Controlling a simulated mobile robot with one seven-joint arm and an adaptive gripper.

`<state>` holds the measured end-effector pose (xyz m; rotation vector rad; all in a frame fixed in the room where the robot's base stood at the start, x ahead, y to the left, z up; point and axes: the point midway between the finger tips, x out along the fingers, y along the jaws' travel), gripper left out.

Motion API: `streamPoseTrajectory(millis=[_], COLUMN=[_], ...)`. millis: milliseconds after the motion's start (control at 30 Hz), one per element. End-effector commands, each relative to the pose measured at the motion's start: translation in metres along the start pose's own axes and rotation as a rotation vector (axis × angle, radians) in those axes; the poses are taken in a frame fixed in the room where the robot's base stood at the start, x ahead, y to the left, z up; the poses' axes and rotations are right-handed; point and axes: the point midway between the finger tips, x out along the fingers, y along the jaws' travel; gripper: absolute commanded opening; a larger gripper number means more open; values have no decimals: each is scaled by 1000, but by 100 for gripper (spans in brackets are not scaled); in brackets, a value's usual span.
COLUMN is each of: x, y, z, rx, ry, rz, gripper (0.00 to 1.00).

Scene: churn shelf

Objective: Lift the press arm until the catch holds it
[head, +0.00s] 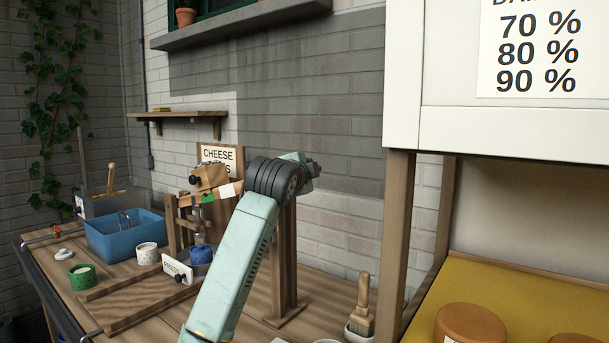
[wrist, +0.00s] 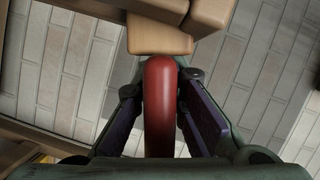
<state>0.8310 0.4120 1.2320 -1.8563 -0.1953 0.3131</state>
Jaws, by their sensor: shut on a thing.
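The wooden press stands on the bench, with its wooden arm (head: 185,201) beside a wooden block (head: 208,178) above a blue-sided pot (head: 201,254). A red handle (wrist: 160,105) fills the middle of the wrist view, with a wooden piece (wrist: 158,38) at its far end. My gripper (wrist: 160,82) is shut on the red handle, one finger on each side. A bit of red also shows past my arm's dark joint in the head view (head: 318,170). My own arm hides much of the press there. I cannot make out the catch or whether it holds.
A tall wooden post (head: 285,265) stands behind my arm. A blue tub (head: 125,236), a white pot (head: 147,253) and a green pot (head: 82,277) stand on the left. A brush (head: 361,310) stands at the front right. A white cabinet (head: 440,122) overhangs the right.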

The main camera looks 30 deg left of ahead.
Motion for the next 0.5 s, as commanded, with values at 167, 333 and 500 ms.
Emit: streamPoseTrajectory(millis=[167, 333, 500], x=[0, 0, 0], y=[0, -1, -1], z=[1, 1, 1], rx=[-1, 0, 0], ry=[-2, -2, -1], rz=[-1, -2, -2], gripper=[0, 22, 33])
